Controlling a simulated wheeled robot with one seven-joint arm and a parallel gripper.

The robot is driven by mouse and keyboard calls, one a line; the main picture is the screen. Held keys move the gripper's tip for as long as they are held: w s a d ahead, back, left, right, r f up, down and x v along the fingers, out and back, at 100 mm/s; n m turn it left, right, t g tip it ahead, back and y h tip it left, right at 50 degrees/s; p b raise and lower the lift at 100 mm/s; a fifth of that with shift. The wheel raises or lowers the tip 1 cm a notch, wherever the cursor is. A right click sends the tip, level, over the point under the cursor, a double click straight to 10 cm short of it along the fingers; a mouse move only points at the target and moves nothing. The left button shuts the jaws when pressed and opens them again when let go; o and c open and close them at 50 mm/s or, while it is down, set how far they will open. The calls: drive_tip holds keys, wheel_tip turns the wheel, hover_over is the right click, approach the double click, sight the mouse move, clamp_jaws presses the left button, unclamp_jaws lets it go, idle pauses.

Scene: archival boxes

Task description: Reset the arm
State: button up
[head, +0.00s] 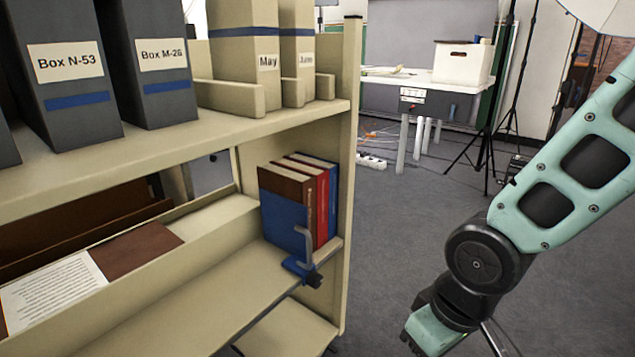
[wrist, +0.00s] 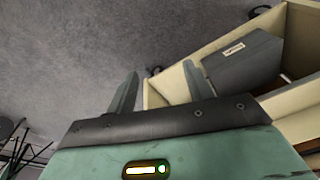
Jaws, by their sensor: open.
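My gripper shows in the wrist view (wrist: 158,92), with its two fingers spread apart and nothing between them. Grey floor lies beyond the left finger, and a cream shelf unit with a grey box (wrist: 243,62) lies beyond the right one. In the head view my arm comes in from the right and bends down at the bottom right, to the right of the shelf (head: 190,150) and apart from it. The fingertips are not clearly seen in the head view.
The upper shelf holds Box N-53 (head: 72,90), Box M-26 (head: 162,75) and cream files (head: 245,50). Below stand books (head: 285,215) beside a blue clamp (head: 303,268). A table (head: 420,85) with a white box (head: 462,63) and tripods stand behind.

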drive_tip(key=s+a+r+n+g, duration=0.1)
drive_tip(key=s+r+n, duration=0.1)
drive_tip(key=s+r, duration=0.65)
wheel_tip(320, 180, up, 34)
drive_tip(key=p, duration=3.5)
drive_tip(key=shift+r+m+h+p, duration=0.15)
drive_tip(key=shift+m+h+p, duration=0.15)
drive_tip(key=shift+h+p, duration=0.1)
